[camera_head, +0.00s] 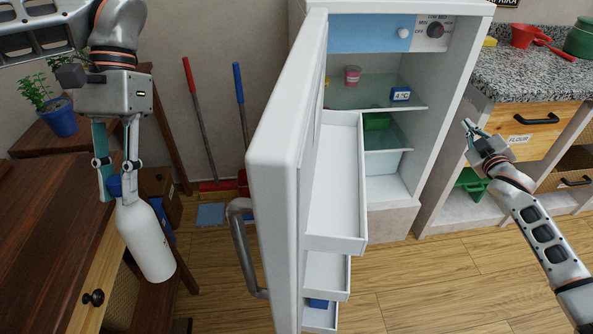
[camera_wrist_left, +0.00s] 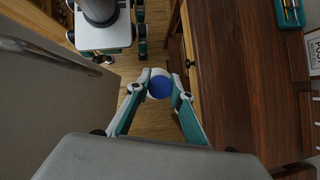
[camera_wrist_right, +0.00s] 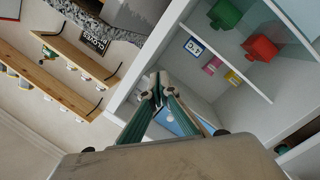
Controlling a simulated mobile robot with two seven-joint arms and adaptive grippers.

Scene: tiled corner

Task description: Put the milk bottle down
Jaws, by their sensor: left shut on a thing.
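The milk bottle (camera_head: 147,245) is white with a blue cap, tilted in the head view. My left gripper (camera_head: 122,192) is shut on it near the neck. The bottle hangs beside the dark wooden table (camera_head: 45,225), off its right edge. In the left wrist view the blue cap (camera_wrist_left: 160,87) shows between the fingertips, over the floor. My right gripper (camera_head: 468,126) is in front of the fridge's right side, with its fingertips together and nothing between them. It also shows in the right wrist view (camera_wrist_right: 157,82).
The fridge door (camera_head: 272,150) stands open between my arms, with white door bins (camera_head: 335,215). Glass shelves (camera_head: 360,95) inside hold a pink cup and a small blue display. A granite counter (camera_head: 530,75) is at right. The visible tabletop is largely bare.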

